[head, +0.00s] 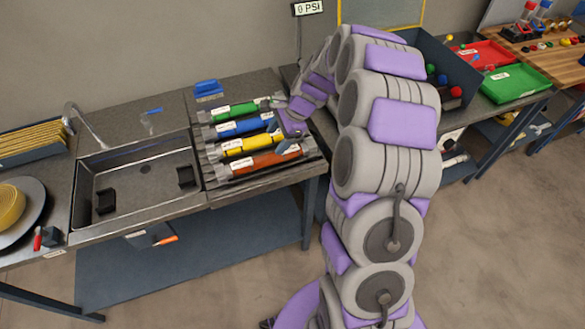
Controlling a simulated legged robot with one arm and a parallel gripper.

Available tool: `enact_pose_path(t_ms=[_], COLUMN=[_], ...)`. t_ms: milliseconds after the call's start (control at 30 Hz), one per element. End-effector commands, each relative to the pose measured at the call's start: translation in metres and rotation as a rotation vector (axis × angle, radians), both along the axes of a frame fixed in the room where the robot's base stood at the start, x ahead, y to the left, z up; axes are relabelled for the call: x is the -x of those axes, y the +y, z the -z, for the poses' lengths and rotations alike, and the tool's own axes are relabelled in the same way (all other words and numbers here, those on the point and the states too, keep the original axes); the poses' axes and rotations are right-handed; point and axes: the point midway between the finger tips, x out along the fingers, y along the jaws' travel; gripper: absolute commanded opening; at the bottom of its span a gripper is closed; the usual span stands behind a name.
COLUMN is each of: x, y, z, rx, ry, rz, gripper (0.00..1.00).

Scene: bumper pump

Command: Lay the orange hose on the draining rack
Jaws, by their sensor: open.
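The orange hose (262,161) lies at the near side of the draining rack (214,186), to the right of the sink. A white label is at its left part. The yellow (246,143), blue (240,127) and green (236,110) hoses lie behind it in parallel rows. My gripper (289,145) is open, low over the right ends of the yellow and orange hoses. It is small and partly merged with the hose ends, so I cannot tell whether it touches them. My arm comes in from the right and covers the counter behind it.
A blue item (208,88) stands behind the rack. Red (487,53) and green (515,83) trays are at the far right. Open floor lies to the right.

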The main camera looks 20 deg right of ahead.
Motion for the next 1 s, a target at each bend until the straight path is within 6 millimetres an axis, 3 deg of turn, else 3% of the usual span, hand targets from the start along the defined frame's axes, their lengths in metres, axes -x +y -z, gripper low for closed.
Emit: enact_pose_path(t_ms=[167,267,433,600,767,1000], x=[0.012,0.034,0.095,0.16,0.223,0.317], y=[0.009,0.027,0.058,0.074,0.078,0.068], z=[-0.012,-0.033,-0.069,-0.095,-0.112,-0.125], rx=[0.013,0.04,0.107,0.173,0.233,0.315], ry=[-0.013,-0.033,-0.065,-0.084,-0.094,-0.082], rz=[-0.064,-0.181,-0.455,-0.719,-0.952,-1.272], gripper=[0.7,0.7,0.7,0.7,0.7,0.7])
